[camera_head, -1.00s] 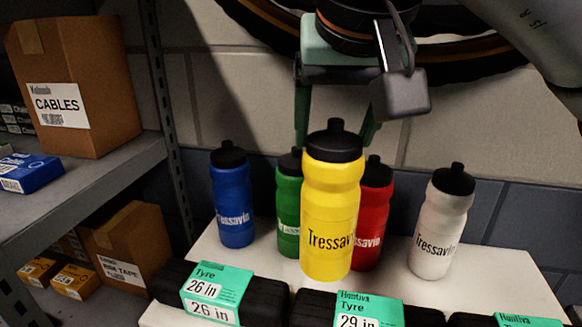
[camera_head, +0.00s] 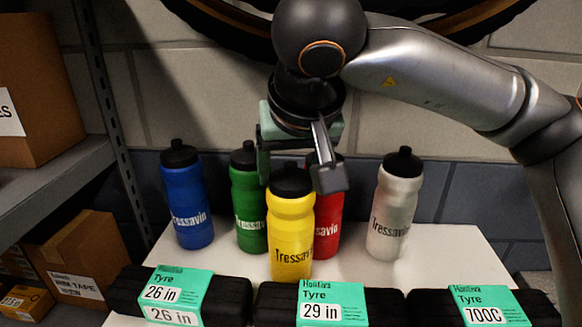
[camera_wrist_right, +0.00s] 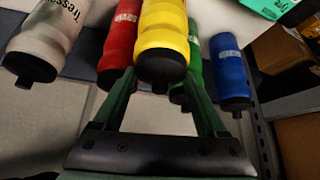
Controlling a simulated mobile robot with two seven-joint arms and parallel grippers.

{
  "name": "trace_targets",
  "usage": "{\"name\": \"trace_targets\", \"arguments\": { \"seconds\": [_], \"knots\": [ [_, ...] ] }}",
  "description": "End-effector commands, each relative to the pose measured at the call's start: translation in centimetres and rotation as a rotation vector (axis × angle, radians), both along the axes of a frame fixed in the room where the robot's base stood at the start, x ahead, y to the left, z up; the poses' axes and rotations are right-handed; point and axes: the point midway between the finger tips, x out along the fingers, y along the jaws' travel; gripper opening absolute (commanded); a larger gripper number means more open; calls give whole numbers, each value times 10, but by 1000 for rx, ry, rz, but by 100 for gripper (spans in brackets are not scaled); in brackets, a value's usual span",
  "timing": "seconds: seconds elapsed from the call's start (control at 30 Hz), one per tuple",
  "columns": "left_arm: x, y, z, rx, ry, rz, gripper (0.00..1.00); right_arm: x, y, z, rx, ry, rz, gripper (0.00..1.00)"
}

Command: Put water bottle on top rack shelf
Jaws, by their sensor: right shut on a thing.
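A yellow water bottle (camera_head: 291,235) with a black cap stands upright at the front of the group of bottles on a white surface. My right gripper (camera_head: 293,180) comes down over its cap from above, with fingers on either side. In the right wrist view the yellow bottle (camera_wrist_right: 163,35) sits between the two fingers (camera_wrist_right: 160,80), which are shut on it. I cannot tell whether its base touches the surface. The grey rack's shelf (camera_head: 60,185) is at the left; its top is out of view. My left gripper is not in view.
A blue bottle (camera_head: 187,200), green bottle (camera_head: 248,205), red bottle (camera_head: 328,225) and white bottle (camera_head: 393,210) stand close by. Boxed tyres (camera_head: 335,303) line the front edge. A cardboard box (camera_head: 40,90) stands on the rack shelf. A wall is behind.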

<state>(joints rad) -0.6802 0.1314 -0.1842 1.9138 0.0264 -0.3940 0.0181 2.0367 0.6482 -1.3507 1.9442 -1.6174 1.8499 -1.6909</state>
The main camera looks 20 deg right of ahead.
Motion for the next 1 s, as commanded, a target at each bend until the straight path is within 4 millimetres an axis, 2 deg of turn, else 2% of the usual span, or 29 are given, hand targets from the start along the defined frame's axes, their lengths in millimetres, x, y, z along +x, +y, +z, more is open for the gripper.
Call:
{"name": "trace_targets", "arguments": {
  "seconds": [0.1, 0.13, 0.3, 0.33, 0.57, 0.7, 0.87, 1.0],
  "knots": [
    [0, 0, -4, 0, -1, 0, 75, 0, 0, -5, 0, 0, 0, 0],
    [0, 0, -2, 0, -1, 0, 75, 0, 0, -3, 0, 0, 0, 78],
    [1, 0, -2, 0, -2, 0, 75, 0, 0, -3, -1, 0, -1, 97],
    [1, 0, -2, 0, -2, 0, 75, 0, 0, -3, -1, 0, -1, 100],
    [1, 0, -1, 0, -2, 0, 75, 0, 0, -2, 0, 0, 0, 100],
    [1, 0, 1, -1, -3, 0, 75, -2, 1, 5, 0, -3, 1, 100],
    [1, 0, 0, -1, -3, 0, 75, -17, 4, 30, 0, -5, 2, 100],
    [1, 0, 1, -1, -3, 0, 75, -35, 8, 57, 0, -5, 3, 100]
  ]
}}
